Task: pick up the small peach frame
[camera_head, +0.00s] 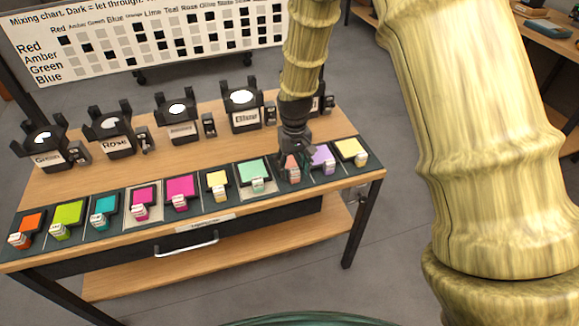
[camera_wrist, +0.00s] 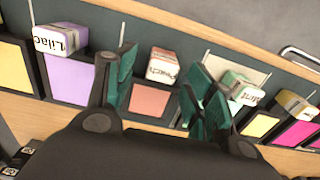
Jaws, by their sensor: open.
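The peach frame (camera_head: 293,175) sits in the row of colour frames along the front of the table, partly hidden by my gripper in the head view. In the wrist view its peach panel (camera_wrist: 150,100) lies flat, with a small block labelled "Peach" (camera_wrist: 161,66) at its far end. My gripper (camera_head: 296,153) is pointing down over this frame. In the wrist view my gripper (camera_wrist: 160,87) has its two green-padded fingers apart, one on each side of the peach panel, with nothing held. Whether the fingertips touch anything is unclear.
The lilac frame (camera_wrist: 70,80) and mint frame (camera_wrist: 235,88) are close neighbours on either side. More coloured frames fill the row. A mixing chart (camera_head: 150,38) stands beyond the table.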

